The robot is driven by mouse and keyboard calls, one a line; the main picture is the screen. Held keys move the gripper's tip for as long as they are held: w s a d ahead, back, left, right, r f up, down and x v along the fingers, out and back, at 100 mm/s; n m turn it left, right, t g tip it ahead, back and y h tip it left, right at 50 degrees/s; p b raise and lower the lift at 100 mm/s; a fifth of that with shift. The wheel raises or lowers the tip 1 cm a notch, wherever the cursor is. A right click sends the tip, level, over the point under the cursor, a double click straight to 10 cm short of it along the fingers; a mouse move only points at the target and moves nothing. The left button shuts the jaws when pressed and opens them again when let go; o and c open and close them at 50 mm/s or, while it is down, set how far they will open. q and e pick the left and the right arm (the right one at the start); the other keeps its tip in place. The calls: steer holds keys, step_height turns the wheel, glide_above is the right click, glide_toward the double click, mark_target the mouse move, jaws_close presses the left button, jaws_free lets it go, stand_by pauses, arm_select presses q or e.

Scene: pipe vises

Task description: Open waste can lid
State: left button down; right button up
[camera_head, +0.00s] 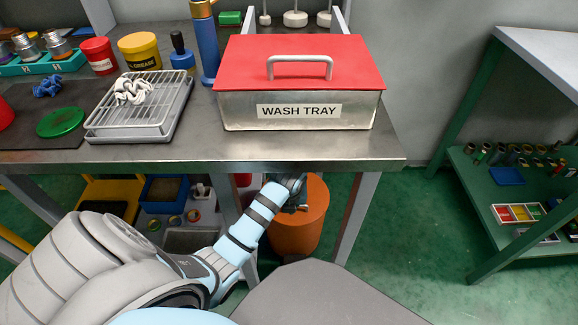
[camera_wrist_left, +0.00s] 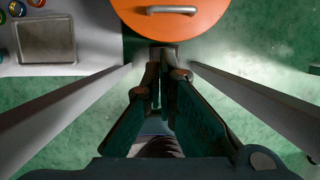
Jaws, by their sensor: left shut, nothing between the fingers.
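The orange waste can (camera_head: 296,222) stands on the green floor under the bench's front edge. My left gripper (camera_head: 296,190) is in front of its upper part and hides some of it. In the left wrist view the round orange lid (camera_wrist_left: 185,27) shows from above, with a grey bar handle (camera_wrist_left: 171,9) on it. The lid looks closed. My left gripper (camera_wrist_left: 165,70) has its fingers together and empty, with the tips close to the lid's near edge. I cannot tell whether they touch it. My right gripper is not in view.
The metal bench (camera_head: 340,149) overhangs the can, and a bench leg (camera_head: 356,216) stands to the can's right. A red-lidded wash tray (camera_head: 300,108) sits on the bench above. A lower shelf with a blue bin (camera_head: 165,190) is to the left. Open floor lies at right.

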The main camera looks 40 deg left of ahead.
arm_select(q)
steer(key=shift+s+d, duration=0.35)
steer(key=shift+s, duration=0.15)
